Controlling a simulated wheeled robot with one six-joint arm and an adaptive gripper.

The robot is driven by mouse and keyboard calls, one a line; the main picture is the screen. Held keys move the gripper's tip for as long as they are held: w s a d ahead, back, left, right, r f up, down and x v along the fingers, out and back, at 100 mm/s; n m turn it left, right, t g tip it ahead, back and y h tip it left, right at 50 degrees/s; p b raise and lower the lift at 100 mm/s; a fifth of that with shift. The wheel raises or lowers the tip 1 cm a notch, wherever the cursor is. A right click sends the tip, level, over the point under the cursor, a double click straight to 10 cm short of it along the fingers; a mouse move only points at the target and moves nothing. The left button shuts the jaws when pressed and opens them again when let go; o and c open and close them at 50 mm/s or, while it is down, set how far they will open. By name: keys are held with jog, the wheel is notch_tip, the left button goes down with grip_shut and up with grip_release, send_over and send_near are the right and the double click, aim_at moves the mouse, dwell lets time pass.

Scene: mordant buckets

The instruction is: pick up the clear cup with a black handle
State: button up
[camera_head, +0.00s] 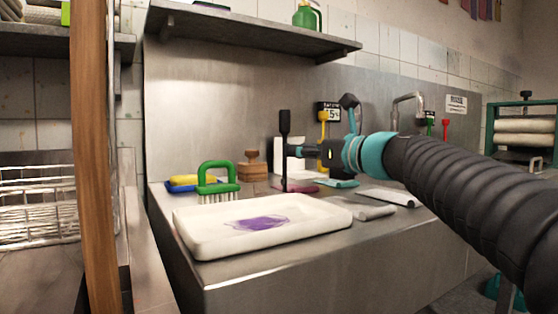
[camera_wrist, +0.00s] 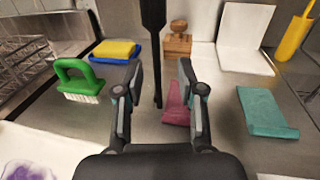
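I cannot make out a clear cup in either view. A long upright black handle (camera_head: 285,122) stands above the counter near my gripper; in the wrist view it (camera_wrist: 153,25) runs down from the top edge, narrow at its lower end. Any clear part at its base cannot be told apart. My gripper (camera_wrist: 160,68) is open, its two fingers apart with nothing held between them. The handle's lower end shows beyond and between the fingertips. In the head view my gripper (camera_head: 300,152) points left, close to the handle; whether they touch is unclear.
A white tray (camera_head: 320,232) with a purple stain lies in front. A green-handled brush (camera_head: 217,178), a blue and yellow sponge (camera_wrist: 115,51), a wooden stamp (camera_wrist: 177,42), pink cloth (camera_wrist: 177,105) and teal cloth (camera_wrist: 265,112) are around. A shelf (camera_head: 250,34) hangs above.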

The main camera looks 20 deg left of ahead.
jog(key=x, duration=0.5)
jog(key=shift+s+a+r, duration=0.1)
jog(key=shift+s+r, duration=0.05)
jog(key=shift+r, duration=0.05)
grip_shut()
